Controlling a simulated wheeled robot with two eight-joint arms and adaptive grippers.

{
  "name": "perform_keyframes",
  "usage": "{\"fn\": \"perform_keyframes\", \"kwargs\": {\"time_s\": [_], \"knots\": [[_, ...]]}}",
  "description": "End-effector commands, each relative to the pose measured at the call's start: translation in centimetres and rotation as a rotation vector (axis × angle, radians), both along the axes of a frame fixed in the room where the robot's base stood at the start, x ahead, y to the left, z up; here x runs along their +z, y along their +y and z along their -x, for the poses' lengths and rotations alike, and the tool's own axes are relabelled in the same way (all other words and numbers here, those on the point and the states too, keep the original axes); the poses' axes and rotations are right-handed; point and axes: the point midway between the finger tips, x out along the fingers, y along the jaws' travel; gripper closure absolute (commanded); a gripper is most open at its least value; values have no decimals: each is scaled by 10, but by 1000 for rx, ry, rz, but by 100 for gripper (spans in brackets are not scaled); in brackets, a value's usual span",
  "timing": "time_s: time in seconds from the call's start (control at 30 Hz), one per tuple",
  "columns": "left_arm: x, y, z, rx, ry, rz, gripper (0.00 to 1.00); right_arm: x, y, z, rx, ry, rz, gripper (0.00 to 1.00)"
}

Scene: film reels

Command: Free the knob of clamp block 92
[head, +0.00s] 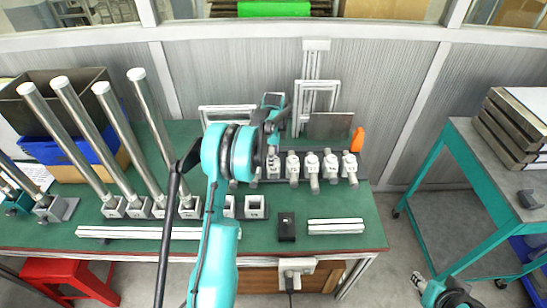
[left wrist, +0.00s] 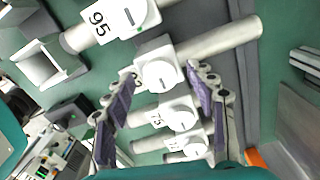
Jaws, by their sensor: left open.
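A row of white clamp blocks (head: 311,166) with round knobs stands at the back right of the green bench. My left gripper (head: 271,135) is over the left end of this row. In the left wrist view its two purple-padded fingers (left wrist: 163,112) are open, with space between them. One white clamp block (left wrist: 158,72) with a round knob lies between and beyond the fingers. A block marked 95 (left wrist: 105,20) is at upper left. Another block (left wrist: 176,115) has a partly readable number. I cannot read 92 on any block. My right gripper (head: 420,282) is low at the lower right, away from the bench.
Tall metal tubes (head: 90,135) stand in bases on the bench's left. A black block (head: 286,227) and white bars (head: 336,226) lie near the front edge. An orange object (head: 357,140) is beyond the row's right end. A teal cart (head: 455,190) stands at right.

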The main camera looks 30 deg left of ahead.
Motion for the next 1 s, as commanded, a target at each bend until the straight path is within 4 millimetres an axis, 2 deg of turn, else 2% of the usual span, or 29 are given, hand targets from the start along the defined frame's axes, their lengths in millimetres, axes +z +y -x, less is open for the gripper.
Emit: {"fn": "perform_keyframes", "kwargs": {"time_s": [0.13,0.17,0.33,0.37,0.73,1.0], "knots": [[0,0,0,0,0,0,44,0,0,0,0,0,0,60],[0,0,0,0,0,0,46,0,0,0,0,0,0,60],[1,0,0,0,0,0,91,0,0,0,0,0,0,60],[1,0,0,0,0,0,94,0,0,0,0,0,0,60],[1,0,0,42,0,0,94,1,0,0,0,0,0,60],[1,0,0,208,0,0,94,3,0,0,0,0,0,60]]}}
